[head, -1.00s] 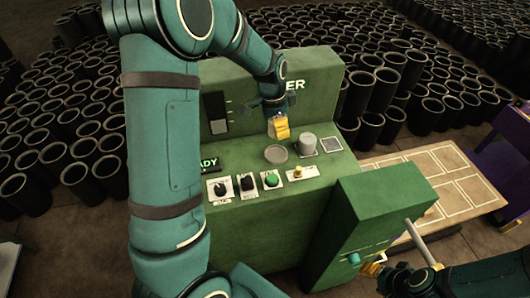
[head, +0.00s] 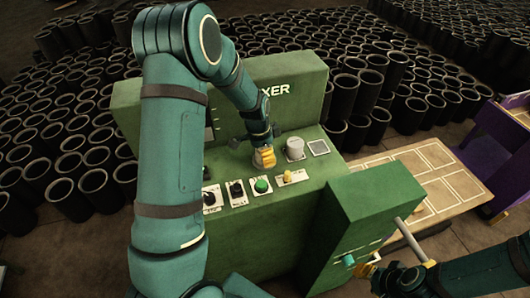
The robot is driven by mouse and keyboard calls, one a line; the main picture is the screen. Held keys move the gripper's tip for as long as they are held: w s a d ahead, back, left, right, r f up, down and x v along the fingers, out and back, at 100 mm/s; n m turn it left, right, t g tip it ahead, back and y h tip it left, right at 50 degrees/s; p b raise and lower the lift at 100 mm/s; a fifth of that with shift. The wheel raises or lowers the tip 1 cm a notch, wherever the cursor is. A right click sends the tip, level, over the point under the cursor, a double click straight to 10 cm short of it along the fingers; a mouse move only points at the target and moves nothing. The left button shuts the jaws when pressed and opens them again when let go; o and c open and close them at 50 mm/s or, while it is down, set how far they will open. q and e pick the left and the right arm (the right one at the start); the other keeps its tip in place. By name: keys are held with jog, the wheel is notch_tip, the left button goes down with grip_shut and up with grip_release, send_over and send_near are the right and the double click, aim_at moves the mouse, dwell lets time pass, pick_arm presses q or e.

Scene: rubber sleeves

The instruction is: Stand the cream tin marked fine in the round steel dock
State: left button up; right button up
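My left gripper (head: 264,158) points down over the flat round grey disc on the green console's top, which looks like the round steel dock. Its yellow fingertips and wrist now hide that disc. A small pale patch shows at the fingers, but I cannot tell whether it is the cream tin, and no "fine" marking is readable. Whether these fingers are open or shut is unclear. My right gripper (head: 368,267) is low at the right, beside the front green box; its finger gap is too small to judge.
The green console (head: 225,225) has a grey cylinder (head: 295,149), a square plate (head: 318,147), a green button (head: 261,186) and a yellow knob (head: 287,176). A green box (head: 370,215) with a pale bar stands right. Beyond lie a marked wooden board (head: 455,195) and many black sleeves (head: 390,70).

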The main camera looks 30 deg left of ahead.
pick_arm(q)
jog(key=shift+f, duration=0.1)
jog(key=shift+f, duration=0.15)
jog(key=o, duration=1.4)
jog(key=shift+r, duration=0.3)
jog(key=r, duration=0.4)
jog(key=s+a+r, duration=0.1)
jog(key=r, duration=0.6)
jog(key=shift+s+a+r+p, duration=0.2)
jog(key=shift+r+p, duration=0.1)
jog(key=shift+r, duration=0.1)
jog(key=shift+d, duration=0.1)
